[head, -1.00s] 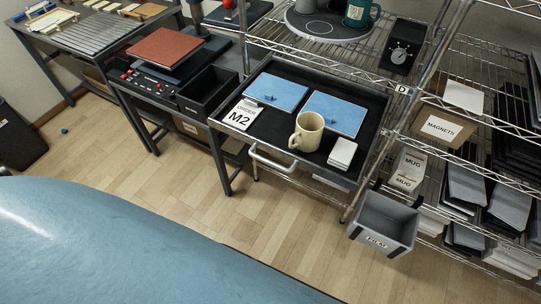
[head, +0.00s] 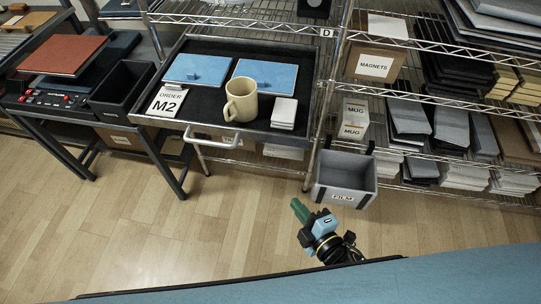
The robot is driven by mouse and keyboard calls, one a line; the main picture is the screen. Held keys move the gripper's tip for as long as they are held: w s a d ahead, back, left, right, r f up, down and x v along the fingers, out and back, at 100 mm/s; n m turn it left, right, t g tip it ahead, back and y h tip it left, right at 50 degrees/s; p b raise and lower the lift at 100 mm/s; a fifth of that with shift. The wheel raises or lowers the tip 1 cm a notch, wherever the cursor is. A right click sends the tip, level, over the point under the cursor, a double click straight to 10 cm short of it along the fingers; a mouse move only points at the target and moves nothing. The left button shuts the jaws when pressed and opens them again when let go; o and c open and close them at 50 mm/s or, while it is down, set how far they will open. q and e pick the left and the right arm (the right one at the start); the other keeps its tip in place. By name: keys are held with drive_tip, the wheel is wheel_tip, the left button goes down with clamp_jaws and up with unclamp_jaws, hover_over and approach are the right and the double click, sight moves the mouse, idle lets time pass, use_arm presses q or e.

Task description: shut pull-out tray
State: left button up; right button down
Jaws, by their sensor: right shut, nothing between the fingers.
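The black pull-out tray (head: 205,119) sticks out from the wire shelf in the head view, with a pale bar handle (head: 212,141) along its front edge. On it are two flat blue boxes (head: 196,69) and (head: 263,70), a cream mug (head: 240,100), an order card M2 (head: 168,101) and a stack of white pieces (head: 284,113). The mug stands upright. My right gripper (head: 299,208), with green fingers, is shut and empty. It is over the floor, below and right of the tray and apart from it. My left gripper is not in view.
A grey film bin (head: 344,183) hangs at the shelf's front, close above my right gripper. Right of the tray are a magnets box (head: 374,65) and mug boxes (head: 354,118). A bench with a press (head: 63,56) stands left. The wood floor in front is clear.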

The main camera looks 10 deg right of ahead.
wheel_tip(320, 180, up, 7)
drive_tip(key=a+n+t+y+b, duration=0.1)
drive_tip(key=a+n+t+y, duration=0.1)
drive_tip(key=n, duration=0.2)
approach(262, 138)
drive_tip(key=w+a, duration=0.1)
drive_tip(key=a, duration=0.3)
drive_tip(key=w, duration=0.1)
drive_tip(key=w+d, duration=0.1)
drive_tip(key=w, duration=0.1)
drive_tip(key=shift+w+d, duration=0.1)
drive_tip(key=shift+w, duration=0.15)
drive_tip(key=shift+w+d, duration=0.15)
drive_tip(key=shift+w, duration=0.25)
